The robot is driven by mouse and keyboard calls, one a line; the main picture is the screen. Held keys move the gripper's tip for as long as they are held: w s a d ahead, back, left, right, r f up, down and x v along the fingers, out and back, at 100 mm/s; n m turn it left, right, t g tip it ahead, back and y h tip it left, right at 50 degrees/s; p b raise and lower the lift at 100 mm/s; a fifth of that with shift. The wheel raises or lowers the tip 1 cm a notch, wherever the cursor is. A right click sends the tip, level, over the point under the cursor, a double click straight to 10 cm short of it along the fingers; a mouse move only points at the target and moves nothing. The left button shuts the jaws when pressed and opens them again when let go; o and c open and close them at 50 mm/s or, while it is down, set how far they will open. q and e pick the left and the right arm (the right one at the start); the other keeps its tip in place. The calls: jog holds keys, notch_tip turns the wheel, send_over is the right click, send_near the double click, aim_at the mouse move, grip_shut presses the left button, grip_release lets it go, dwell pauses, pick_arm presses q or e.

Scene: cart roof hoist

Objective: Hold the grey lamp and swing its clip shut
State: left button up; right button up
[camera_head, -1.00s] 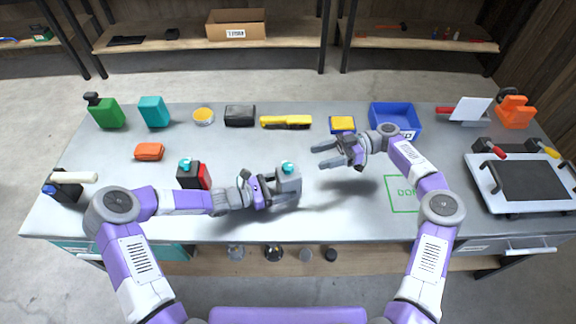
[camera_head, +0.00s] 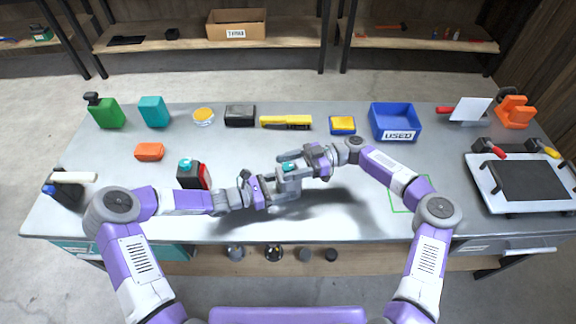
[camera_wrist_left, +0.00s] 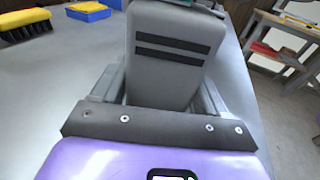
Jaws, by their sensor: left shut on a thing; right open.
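The grey lamp (camera_head: 287,186) is held above the middle of the table, with a teal part (camera_head: 288,167) on its top. My left gripper (camera_head: 278,190) is shut on it. In the left wrist view the lamp (camera_wrist_left: 165,75) stands between the fingers, a grey body with two dark stripes. My right gripper (camera_head: 290,163) is open, with its fingers at the lamp's top by the teal part. I cannot tell whether they touch it. The clip is not clearly visible; the right gripper covers part of the lamp.
A black and red block with a teal top (camera_head: 190,175) stands left of the lamp. A blue bin marked USED (camera_head: 396,121), a yellow brush (camera_head: 286,122) and a yellow sponge (camera_head: 342,124) lie behind. A green outlined square (camera_head: 405,196) lies under my right arm.

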jog(key=shift+a, duration=0.2)
jog(key=c, duration=0.9)
jog(key=shift+c, duration=0.2)
